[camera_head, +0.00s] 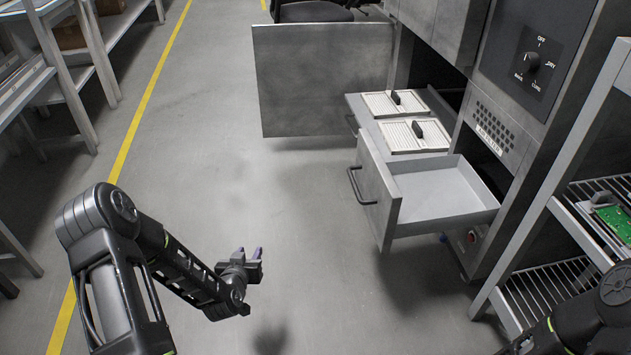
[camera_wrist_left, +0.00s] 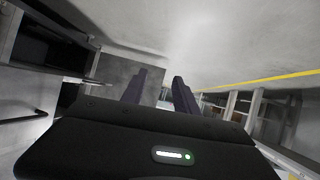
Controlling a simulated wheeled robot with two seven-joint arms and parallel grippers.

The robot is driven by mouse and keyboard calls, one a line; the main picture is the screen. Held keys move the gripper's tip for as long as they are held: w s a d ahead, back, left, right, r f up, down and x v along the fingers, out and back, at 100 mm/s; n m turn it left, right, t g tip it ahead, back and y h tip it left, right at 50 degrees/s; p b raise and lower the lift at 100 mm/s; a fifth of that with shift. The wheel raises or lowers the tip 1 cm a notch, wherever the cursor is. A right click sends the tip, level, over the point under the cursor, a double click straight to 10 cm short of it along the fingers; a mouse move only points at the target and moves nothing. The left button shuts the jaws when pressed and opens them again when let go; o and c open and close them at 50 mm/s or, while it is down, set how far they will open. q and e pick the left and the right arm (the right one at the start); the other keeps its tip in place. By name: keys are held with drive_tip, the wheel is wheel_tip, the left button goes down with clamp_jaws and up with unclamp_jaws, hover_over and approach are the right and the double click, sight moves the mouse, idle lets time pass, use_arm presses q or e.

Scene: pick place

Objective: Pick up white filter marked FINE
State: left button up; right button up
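Two white slatted filters lie side by side in a pulled-out drawer (camera_head: 360,113) of the grey machine, each with a black handle on top. The far filter (camera_head: 379,104) and the near filter (camera_head: 398,138) look alike. No FINE marking can be read on either one. My left gripper (camera_head: 249,256) hangs over the open floor, left of the drawers and well apart from the filters. In the left wrist view, its two fingers (camera_wrist_left: 158,90) stand apart with nothing between them. My right arm shows at the lower right, but its gripper is out of view.
An empty drawer (camera_head: 430,190) stands open in front of the filter drawer. A raised grey panel (camera_head: 322,80) is behind. A wire rack (camera_head: 560,290) with a green circuit board (camera_head: 612,222) is at right. Shelving is at left. The floor between is clear.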

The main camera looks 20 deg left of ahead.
use_arm(q)
drive_tip(key=s+d+f+g+h, duration=0.1)
drive_tip(key=s+d+f+h, duration=0.1)
drive_tip(key=d, duration=0.4)
drive_tip(key=s+d+f+g+h, duration=0.1)
drive_tip(key=s+d+f+g, duration=0.15)
drive_tip(key=d, duration=0.45)
drive_tip(key=s+d+f+g+h, duration=0.1)
drive_tip(key=s+d+f+g, duration=0.1)
drive_tip(key=s+d, duration=0.6)
drive_tip(key=s+d+f+m+g+h, duration=0.1)
drive_tip(key=s+d+f+g+h, duration=0.1)
drive_tip(key=s+d+g, duration=0.3)
drive_tip(key=s+d, duration=0.3)
drive_tip(key=s, duration=0.2)
drive_tip(key=shift+s+f+h, duration=0.3)
drive_tip(key=shift+f, duration=0.1)
drive_tip(key=shift+w+d+m, duration=0.1)
drive_tip(key=shift+d+m, duration=0.05)
drive_tip(key=shift+m, duration=0.15)
